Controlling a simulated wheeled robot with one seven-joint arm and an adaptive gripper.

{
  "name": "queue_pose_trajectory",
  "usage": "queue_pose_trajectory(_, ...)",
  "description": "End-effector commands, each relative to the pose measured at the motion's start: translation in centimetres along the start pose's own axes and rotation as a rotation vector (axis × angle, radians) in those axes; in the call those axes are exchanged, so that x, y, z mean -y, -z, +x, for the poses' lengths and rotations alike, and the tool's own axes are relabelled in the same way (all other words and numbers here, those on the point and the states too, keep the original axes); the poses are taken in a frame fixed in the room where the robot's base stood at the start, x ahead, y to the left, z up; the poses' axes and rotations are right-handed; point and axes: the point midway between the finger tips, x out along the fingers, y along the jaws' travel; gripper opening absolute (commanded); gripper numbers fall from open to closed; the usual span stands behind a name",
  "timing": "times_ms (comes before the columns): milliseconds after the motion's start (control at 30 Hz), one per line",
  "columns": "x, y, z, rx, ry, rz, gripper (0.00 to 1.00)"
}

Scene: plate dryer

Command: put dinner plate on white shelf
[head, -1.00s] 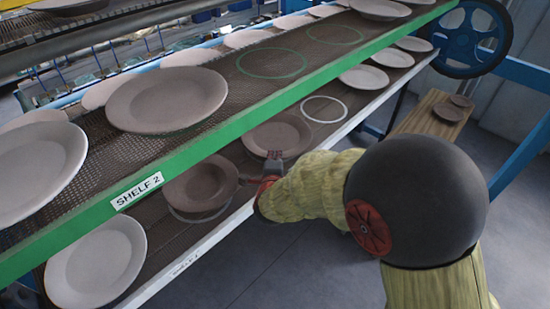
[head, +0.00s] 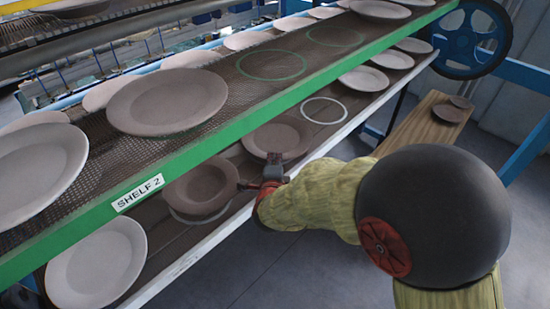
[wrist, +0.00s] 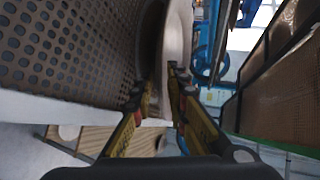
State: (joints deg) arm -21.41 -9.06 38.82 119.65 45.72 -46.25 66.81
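A brown dinner plate (head: 200,187) is at the white-edged lower shelf (head: 240,212), over a pale ring marking (head: 197,217) whose front arc shows below the plate. I cannot tell whether its underside touches the shelf.
The green-edged Shelf 2 (head: 290,108) runs above, bearing several plates and empty green rings. An empty white ring (head: 323,110) lies farther back on the lower shelf. A pale plate (head: 97,263) sits at the front left. A wooden bench (head: 415,135) stands right.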

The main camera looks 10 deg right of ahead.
Motion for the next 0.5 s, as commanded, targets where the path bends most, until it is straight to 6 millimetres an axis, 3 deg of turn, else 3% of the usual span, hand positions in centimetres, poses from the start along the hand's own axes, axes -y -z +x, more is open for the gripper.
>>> queue_pose_trajectory(300,0.2,-0.1,-6.7,0.004,0.002,0.000,0.15)
queue_pose_trajectory(500,0.1,-0.1,-9.2,0.002,0.001,-0.001,0.15)
